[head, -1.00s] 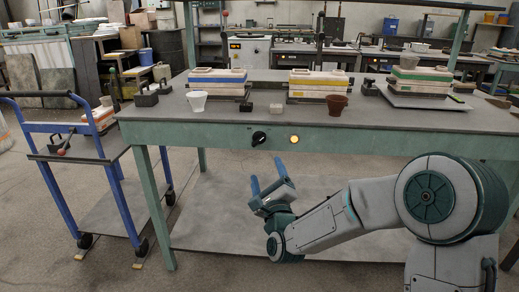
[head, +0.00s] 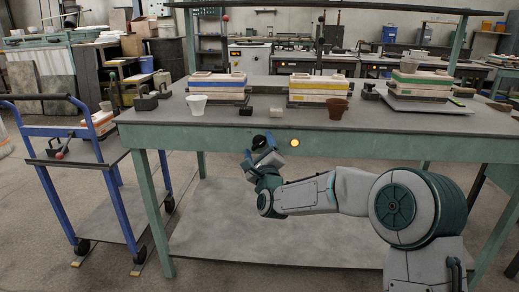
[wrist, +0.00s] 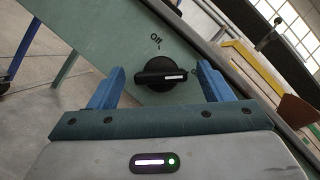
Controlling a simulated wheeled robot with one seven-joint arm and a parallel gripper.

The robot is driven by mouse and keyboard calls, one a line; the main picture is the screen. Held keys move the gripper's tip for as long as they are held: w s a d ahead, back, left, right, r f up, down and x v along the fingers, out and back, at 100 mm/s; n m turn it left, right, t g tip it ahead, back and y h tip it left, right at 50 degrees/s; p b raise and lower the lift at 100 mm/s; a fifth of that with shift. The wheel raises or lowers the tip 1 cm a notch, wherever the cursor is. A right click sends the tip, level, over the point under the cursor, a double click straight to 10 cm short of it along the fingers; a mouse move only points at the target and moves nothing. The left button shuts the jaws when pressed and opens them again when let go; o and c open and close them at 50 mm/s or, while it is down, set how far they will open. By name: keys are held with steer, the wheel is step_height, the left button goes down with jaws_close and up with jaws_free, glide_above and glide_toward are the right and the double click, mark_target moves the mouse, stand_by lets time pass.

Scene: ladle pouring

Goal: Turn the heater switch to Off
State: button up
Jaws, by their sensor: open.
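The heater switch is a round black knob (wrist: 160,74) with a raised bar, on the green front apron of the workbench. Its white mark points right in the wrist view, toward a partly hidden label, and away from the "Off" lettering (wrist: 155,40). My gripper (wrist: 161,70) is open, with one blue finger on each side of the knob; I cannot tell whether either touches it. In the head view my gripper (head: 259,151) is at the apron and partly covers the knob. The round indicator light (head: 295,142) right of the knob glows orange.
The workbench top (head: 310,116) holds a white cup (head: 196,104), a brown cup (head: 337,108), small blocks and stacked moulds. A blue cart (head: 76,150) stands at the left. The bench's lower shelf (head: 230,225) is bare.

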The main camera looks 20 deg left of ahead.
steer(key=c, duration=1)
